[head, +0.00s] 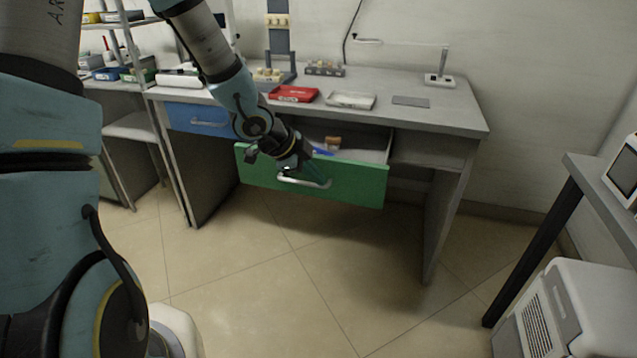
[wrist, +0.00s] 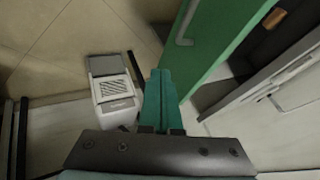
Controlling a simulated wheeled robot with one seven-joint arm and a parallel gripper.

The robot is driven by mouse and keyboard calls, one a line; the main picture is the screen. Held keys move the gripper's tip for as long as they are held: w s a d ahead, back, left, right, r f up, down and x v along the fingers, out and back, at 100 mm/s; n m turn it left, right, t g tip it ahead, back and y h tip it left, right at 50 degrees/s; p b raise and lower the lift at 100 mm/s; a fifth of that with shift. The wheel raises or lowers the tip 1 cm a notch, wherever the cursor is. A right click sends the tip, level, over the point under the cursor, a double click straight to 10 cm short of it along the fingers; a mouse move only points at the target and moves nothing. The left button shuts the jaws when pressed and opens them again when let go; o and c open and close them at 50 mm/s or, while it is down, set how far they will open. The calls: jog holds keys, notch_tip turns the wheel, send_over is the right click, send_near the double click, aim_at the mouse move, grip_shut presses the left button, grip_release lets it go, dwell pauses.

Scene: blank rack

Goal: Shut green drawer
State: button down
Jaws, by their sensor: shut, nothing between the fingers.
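The green drawer (head: 346,184) is pulled out from under the grey desk, with a silver handle on its front. A brown item and a blue item show inside it. In the wrist view the green drawer front (wrist: 222,40) runs along the upper right, with its handle (wrist: 186,22) near the top. My gripper (head: 312,178) is at the drawer front near the handle in the head view; I cannot tell if it touches. In the wrist view the teal fingers of my gripper (wrist: 159,88) are together with nothing between them, just left of the drawer front's lower end.
A blue drawer (head: 196,118) beside it is shut. The desk top (head: 440,105) holds a red tray (head: 293,94), a white tray (head: 351,100) and a lamp (head: 440,78). A white cabinet-like machine (head: 570,315) stands at the right. The floor before the desk is clear.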

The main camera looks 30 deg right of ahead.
jog(key=w+d+f, duration=0.1)
jog(key=d+f, duration=0.1)
jog(key=w+d+f, duration=0.1)
jog(key=d+f, duration=0.3)
jog(key=shift+w+d+f+b, duration=0.15)
jog(key=shift+w+d+b, duration=0.15)
jog(key=shift+w, duration=0.1)
jog(key=shift+w+d+f, duration=0.1)
jog(key=shift+w+d, duration=0.35)
jog(key=shift+w, duration=0.05)
jog(key=shift+d, duration=0.1)
